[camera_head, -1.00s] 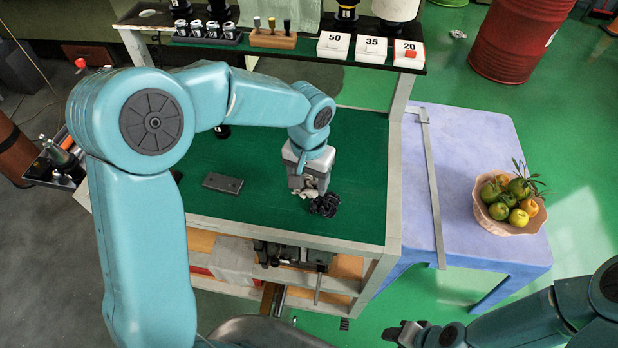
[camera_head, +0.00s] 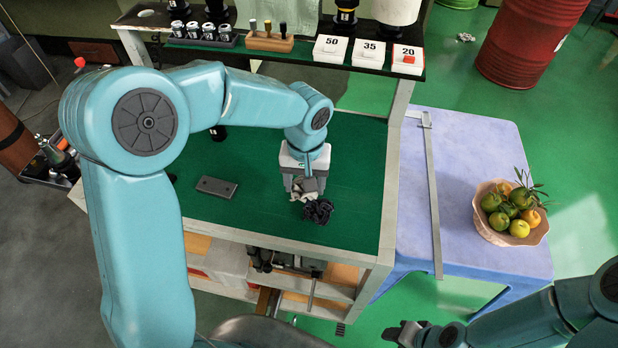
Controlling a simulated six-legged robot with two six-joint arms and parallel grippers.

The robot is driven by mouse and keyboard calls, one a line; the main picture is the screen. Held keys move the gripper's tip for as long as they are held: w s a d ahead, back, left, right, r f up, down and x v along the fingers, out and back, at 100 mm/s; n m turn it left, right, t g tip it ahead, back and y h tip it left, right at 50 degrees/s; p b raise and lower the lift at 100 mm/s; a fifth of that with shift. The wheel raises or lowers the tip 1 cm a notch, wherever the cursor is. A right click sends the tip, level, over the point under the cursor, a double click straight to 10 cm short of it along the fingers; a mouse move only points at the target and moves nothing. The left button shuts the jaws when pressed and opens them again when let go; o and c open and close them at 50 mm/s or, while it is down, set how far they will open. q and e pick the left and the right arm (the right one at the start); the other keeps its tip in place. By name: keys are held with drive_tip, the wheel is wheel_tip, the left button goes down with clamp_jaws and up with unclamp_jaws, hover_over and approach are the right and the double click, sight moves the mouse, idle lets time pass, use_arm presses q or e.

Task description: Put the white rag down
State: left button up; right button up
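A small crumpled whitish rag (camera_head: 303,194) shows at the fingertips of my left gripper (camera_head: 305,186), low over the green cart top (camera_head: 250,210). The gripper points down, and its own fingers partly cover the rag. I cannot tell whether the fingers press on the rag or stand apart from it. A black crumpled cloth (camera_head: 318,211) lies just in front of the rag, very close to it or touching. My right gripper (camera_head: 402,334) is at the bottom edge, away from the cart, with nothing visible in it; its finger gap is unclear.
A dark grey flat block (camera_head: 217,187) lies left of the rag. The raised shelf behind holds sockets, a wooden block (camera_head: 270,42) and numbered boxes (camera_head: 332,48). A blue table (camera_head: 480,150) on the right bears a fruit bowl (camera_head: 497,235) and a long caliper (camera_head: 433,190).

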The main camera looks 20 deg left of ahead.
use_arm(q)
drive_tip(key=shift+s+a+r+n, duration=0.1)
drive_tip(key=shift+s+a+n, duration=0.2)
drive_tip(key=shift+n, duration=0.5)
drive_tip(key=shift+a+r+n+b, duration=0.1)
drive_tip(key=shift+a+n+b, duration=0.25)
drive_tip(key=shift+n, duration=0.35)
drive_tip(key=s+a+n+b, duration=0.2)
drive_tip(key=a+n, duration=0.2)
drive_tip(key=a, duration=0.2)
drive_tip(key=f+b, duration=0.1)
drive_tip(key=f, duration=0.1)
drive_tip(key=f+b, duration=0.3)
drive_tip(key=b, duration=0.1)
drive_tip(key=shift+w+d+f, duration=0.3)
drive_tip(key=shift+f, duration=0.1)
drive_tip(key=shift+s+f+b, duration=0.15)
drive_tip(key=shift+f+b, duration=0.35)
drive_tip(key=shift+f, duration=0.1)
